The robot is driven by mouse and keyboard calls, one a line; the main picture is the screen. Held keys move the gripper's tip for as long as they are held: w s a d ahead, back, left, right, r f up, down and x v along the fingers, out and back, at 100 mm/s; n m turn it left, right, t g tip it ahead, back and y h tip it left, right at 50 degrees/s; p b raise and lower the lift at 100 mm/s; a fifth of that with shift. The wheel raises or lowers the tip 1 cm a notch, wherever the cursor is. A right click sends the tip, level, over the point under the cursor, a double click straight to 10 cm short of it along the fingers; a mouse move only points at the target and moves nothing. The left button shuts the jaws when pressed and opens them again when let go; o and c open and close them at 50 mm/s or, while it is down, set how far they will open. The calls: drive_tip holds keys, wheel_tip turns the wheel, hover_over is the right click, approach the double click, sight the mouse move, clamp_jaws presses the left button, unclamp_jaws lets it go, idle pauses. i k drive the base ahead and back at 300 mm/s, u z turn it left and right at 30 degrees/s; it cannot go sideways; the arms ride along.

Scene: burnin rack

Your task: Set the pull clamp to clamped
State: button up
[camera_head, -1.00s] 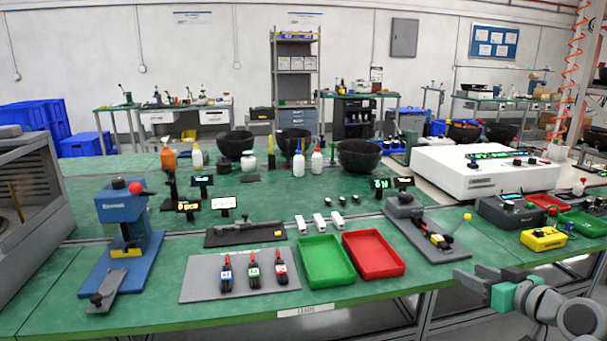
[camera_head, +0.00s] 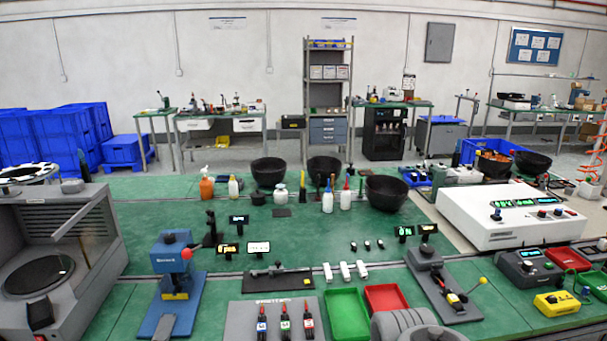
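Two low fixtures on the green bench look like clamps, and I cannot tell for certain which is the pull clamp. One is a grey base with a red-and-yellow mechanism and a lever with a yellow ball (camera_head: 445,288), right of the red tray. The lever slants up to the right. The other is a dark flat plate with a small dark handle mechanism (camera_head: 278,281), behind the grey tool mat. Whether either is clamped is too small to tell. My gripper is not in view; only a rounded grey part of my arm shows at the bottom edge, in front of the trays.
A green tray (camera_head: 347,316) and a red tray (camera_head: 385,298) lie at the front centre. A blue press (camera_head: 176,272) stands left, beside a grey oven-like box (camera_head: 58,245). A white console (camera_head: 510,215) and a yellow box (camera_head: 557,303) are right. Green bench behind the displays is partly clear.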

sight(483, 281)
drive_tip(key=u, duration=1.15)
drive_tip(key=k, duration=0.65)
drive_tip(key=z, duration=1.15)
drive_tip(key=i, duration=0.5)
